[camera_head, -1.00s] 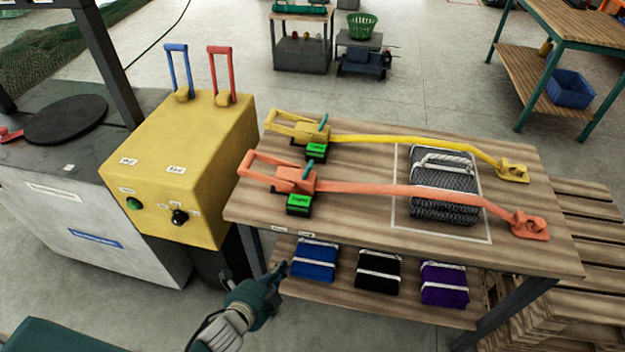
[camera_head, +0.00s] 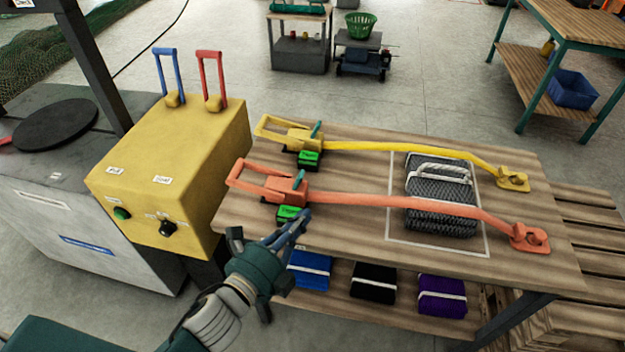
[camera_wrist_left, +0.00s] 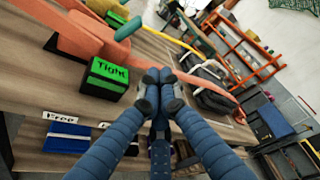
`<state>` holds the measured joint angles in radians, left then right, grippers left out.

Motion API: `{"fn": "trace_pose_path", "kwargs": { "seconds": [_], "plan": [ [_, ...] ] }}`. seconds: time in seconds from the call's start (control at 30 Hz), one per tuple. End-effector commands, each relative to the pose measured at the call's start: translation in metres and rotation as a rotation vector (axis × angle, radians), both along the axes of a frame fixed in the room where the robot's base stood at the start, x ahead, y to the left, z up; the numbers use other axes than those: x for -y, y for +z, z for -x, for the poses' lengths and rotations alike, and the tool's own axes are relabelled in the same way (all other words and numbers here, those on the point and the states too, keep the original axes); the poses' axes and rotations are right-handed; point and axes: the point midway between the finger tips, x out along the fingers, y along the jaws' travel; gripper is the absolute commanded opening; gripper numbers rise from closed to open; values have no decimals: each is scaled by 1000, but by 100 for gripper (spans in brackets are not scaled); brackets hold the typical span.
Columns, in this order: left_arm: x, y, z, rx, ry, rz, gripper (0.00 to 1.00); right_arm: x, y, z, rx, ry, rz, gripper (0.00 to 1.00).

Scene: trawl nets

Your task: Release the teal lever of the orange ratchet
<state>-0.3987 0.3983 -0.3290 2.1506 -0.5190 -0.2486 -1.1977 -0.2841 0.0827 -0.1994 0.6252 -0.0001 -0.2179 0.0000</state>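The orange ratchet (camera_head: 283,188) sits on the left part of the wooden table, its looped handle pointing left. Its small teal lever (camera_head: 299,180) sticks up from the body. In the left wrist view, the teal lever (camera_wrist_left: 128,28) shows above the orange body, and a green box (camera_wrist_left: 107,72) reads "Tight". My left gripper (camera_head: 301,224) is at the table's front edge, just in front of and right of the green box. My right gripper is not in view.
An orange strap (camera_head: 400,201) runs right over a grey net bundle (camera_head: 440,210) to an anchor. A yellow ratchet (camera_head: 298,138) with its own teal lever and green box lies behind. A yellow control box (camera_head: 190,150) stands left. Folded bundles lie on the lower shelf.

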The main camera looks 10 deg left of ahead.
Motion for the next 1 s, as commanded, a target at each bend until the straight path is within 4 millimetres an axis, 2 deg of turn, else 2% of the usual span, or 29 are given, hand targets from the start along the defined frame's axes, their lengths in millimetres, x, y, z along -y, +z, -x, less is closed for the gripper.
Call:
{"fn": "trace_pose_path", "kwargs": {
  "seconds": [0.17, 0.37, 0.53, 0.9, 1.0],
  "plan": [
    [0, 0, 0, -1, -1, 0, 0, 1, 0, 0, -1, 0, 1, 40],
    [1, -1, -4, -1, 0, 1, 0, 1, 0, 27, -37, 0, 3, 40],
    [8, -1, -27, 1, 1, 1, 0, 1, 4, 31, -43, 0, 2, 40],
    [31, -11, -99, 1, 1, 1, 0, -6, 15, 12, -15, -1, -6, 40],
    [12, -3, -95, -1, 0, -3, 0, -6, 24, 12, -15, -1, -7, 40]
  ]
}}
